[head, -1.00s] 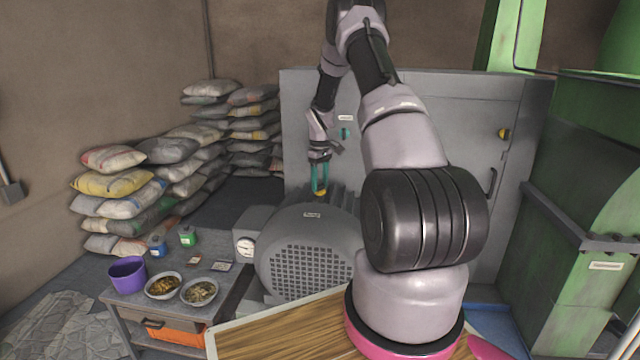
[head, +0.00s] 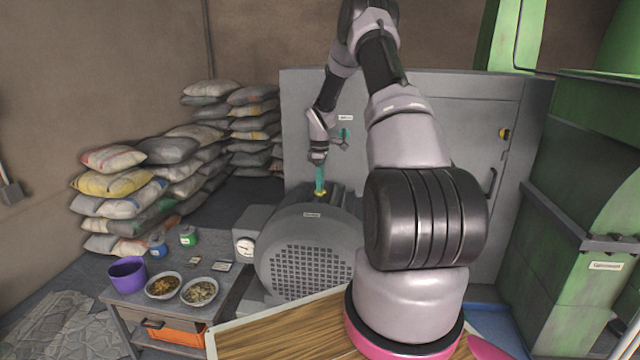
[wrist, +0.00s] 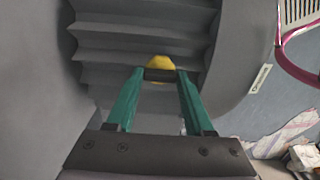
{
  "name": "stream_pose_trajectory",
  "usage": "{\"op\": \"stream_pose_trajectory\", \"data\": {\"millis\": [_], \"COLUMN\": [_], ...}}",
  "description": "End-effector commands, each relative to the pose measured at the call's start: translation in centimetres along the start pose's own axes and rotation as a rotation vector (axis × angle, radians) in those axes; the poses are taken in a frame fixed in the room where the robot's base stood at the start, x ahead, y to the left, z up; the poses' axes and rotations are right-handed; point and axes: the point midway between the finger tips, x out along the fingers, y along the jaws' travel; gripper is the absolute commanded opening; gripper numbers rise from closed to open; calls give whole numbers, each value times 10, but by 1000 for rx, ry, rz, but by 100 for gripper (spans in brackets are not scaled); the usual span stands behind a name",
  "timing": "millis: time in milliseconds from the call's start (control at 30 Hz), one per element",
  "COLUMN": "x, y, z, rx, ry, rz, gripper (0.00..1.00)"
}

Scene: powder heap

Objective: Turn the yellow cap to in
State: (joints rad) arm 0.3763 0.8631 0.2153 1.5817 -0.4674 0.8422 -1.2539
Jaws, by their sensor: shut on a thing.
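The yellow cap (head: 320,193) sits on top of the grey ribbed motor (head: 308,240). It also shows in the wrist view (wrist: 160,63), in front of the motor's fins. My gripper (head: 320,190) points down from above, with its teal fingers at the cap. In the wrist view my gripper (wrist: 160,74) has its fingertips at the two sides of the cap, shut on it. A dark bar crosses in front of the cap's lower part. No marking on the cap can be read.
A grey cabinet (head: 430,110) stands behind the motor, with a teal handle (head: 344,133) and a yellow-and-black knob (head: 504,133). Left are stacked sacks (head: 120,183) and a small table with a purple pot (head: 128,273) and bowls. A gauge (head: 246,247) is beside the motor.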

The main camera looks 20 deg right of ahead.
Motion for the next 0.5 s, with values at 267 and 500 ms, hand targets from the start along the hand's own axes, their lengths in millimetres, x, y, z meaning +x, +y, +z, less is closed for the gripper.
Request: {"op": "stream_pose_trajectory", "data": {"millis": [267,500], "x": [-1,0], "y": [1,1], "z": [0,0], "rx": [-9,-8], "ry": [0,-1], "rz": [3,3], "gripper": [0,82]}}
